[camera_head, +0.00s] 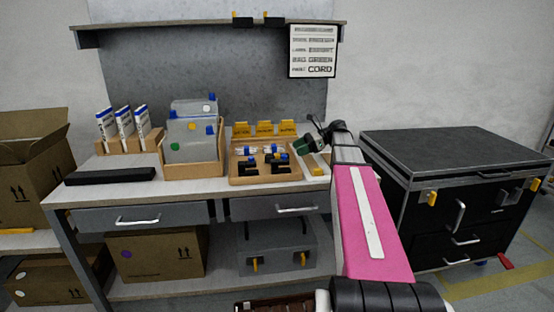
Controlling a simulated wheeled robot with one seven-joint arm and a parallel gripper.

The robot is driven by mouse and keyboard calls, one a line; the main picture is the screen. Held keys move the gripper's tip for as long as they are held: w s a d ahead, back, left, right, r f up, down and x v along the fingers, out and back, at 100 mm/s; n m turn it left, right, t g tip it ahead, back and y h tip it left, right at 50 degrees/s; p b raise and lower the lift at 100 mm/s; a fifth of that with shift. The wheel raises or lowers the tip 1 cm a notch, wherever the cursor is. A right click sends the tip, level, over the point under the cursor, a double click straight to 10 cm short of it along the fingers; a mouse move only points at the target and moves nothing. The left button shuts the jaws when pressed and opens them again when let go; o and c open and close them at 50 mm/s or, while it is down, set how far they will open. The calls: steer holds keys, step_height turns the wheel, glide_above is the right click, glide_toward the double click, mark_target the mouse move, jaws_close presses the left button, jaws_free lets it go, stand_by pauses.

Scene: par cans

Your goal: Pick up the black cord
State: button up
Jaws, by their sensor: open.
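My arm reaches over the right end of the workbench. My gripper (313,137) is at the arm's far end, open, beside the right edge of a shallow wooden tray (233,179). It is small and partly merges with a dark green thing (305,145) beside it; I cannot tell whether they touch. Several small black pieces (284,170) lie in the tray with blue and white parts. I cannot tell which of them, if any, is the black cord. The gripper does not appear to hold anything.
Yellow bins (264,129) stand behind the tray. Left of it are a wooden box (196,174) of grey panels, a black bar (110,176) and white-and-blue boxes (124,122). A wall sign (313,51) reads "CORD" at its bottom. A black cabinet (450,150) stands right.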

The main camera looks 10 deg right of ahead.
steer(key=x, duration=0.6)
steer(key=shift+a+r, duration=0.1)
steer(key=shift+a, duration=0.2)
steer(key=shift+w, duration=0.1)
steer(key=c, duration=1.1)
